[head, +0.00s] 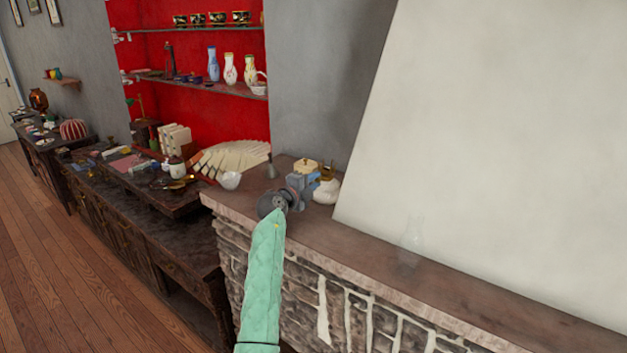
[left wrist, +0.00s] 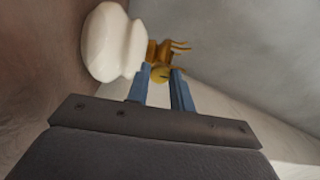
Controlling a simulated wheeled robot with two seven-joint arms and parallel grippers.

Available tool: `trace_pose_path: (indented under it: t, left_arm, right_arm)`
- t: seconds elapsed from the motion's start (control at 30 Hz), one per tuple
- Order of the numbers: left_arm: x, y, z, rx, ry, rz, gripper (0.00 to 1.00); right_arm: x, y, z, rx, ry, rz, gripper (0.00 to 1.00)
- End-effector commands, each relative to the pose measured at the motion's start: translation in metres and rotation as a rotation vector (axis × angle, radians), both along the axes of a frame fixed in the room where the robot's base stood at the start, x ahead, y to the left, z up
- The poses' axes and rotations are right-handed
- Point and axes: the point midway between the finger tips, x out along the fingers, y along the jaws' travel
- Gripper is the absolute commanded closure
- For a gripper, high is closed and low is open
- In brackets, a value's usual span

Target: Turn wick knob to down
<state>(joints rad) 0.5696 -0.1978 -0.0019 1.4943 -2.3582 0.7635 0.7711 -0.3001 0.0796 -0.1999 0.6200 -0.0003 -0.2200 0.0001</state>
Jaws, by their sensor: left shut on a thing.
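A white oil lamp (head: 327,191) with a brass burner (head: 326,171) stands on the mantel shelf, partly hidden behind my left gripper (head: 313,183). In the left wrist view, the white lamp body (left wrist: 112,42) is left of the fingers and the brass burner (left wrist: 159,50) with its prongs is just beyond them. The round yellow wick knob (left wrist: 160,73) sits between the blue fingertips of my left gripper (left wrist: 159,82), which is shut on it. The knob is hidden in the head view. My right gripper is not in view.
A clear glass chimney (head: 411,247) stands on the mantel shelf (head: 470,290), right of the lamp. A cream lidded thing (head: 305,166) and a small bell-like thing (head: 270,168) are near the lamp. The sloping pale chimney wall (head: 500,150) rises behind the shelf.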

Motion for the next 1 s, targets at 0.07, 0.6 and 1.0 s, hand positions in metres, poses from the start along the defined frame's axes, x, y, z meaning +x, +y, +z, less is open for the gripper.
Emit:
trace_pose_path:
  t: [0.07, 0.6, 1.0]
  left_arm:
    - [0.0, 0.0, -0.001, -0.002, 0.003, 0.0, 1.0]
    - [0.0, 0.0, -0.001, -0.002, 0.001, 0.0, 0.55]
    - [-0.022, 0.017, -0.005, 0.001, -0.001, 0.001, 0.55]
  right_arm:
    - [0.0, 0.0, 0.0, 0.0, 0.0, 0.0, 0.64]
    - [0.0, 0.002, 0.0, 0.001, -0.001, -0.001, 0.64]
    - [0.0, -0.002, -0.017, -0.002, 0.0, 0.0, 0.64]
